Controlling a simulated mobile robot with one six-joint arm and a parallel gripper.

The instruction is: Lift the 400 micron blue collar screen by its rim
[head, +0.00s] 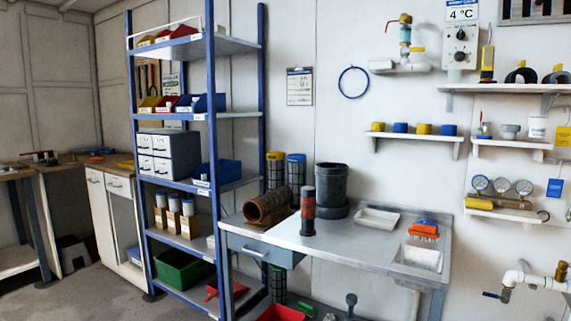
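A dark mesh cylinder with a blue collar (296,172) stands upright against the back wall, behind the left end of the metal bench. Its collar is at the top and its lower part is hidden behind the things on the bench. Any micron marking on it is too small to read. A similar mesh cylinder with a yellow collar (275,172) stands close beside it on the left. My gripper is not in view.
On the metal bench (345,238) are a rusty pipe piece (267,206), a red-and-black cylinder (307,212), a dark bucket (332,188) and a white tray (377,218). A blue-framed shelf (213,130) stands left. A red bin (280,313) is below the bench.

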